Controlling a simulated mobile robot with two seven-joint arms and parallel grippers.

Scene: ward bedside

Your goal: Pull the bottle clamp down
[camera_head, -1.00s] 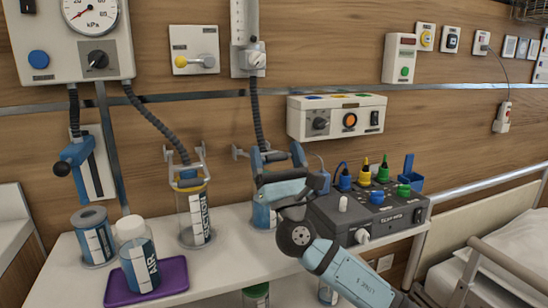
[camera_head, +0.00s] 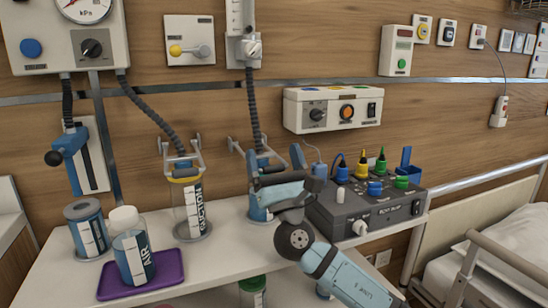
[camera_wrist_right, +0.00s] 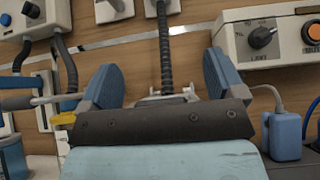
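A clear bottle (camera_head: 259,207) with a blue label stands on the shelf, largely hidden behind my right gripper. Its pale wire clamp (camera_head: 235,146) is raised at its top under the grey hose. My right gripper (camera_head: 277,158) is in front of this clamp, with blue fingers apart. In the right wrist view the fingers stand wide on either side, and part of the clamp (camera_wrist_right: 170,97) shows between them, beyond the dark palm. Contact cannot be told. A second bottle (camera_head: 190,212) with a yellow ring and its own wire clamp (camera_head: 184,153) stands left. My left gripper is not in view.
A dark control box (camera_head: 365,212) with coloured plugs sits close right of my right gripper. A white wall unit (camera_head: 333,110) is above it. A purple tray (camera_head: 170,277) holds the AIR bottle (camera_head: 133,250). The bed rail (camera_head: 500,265) is at the right.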

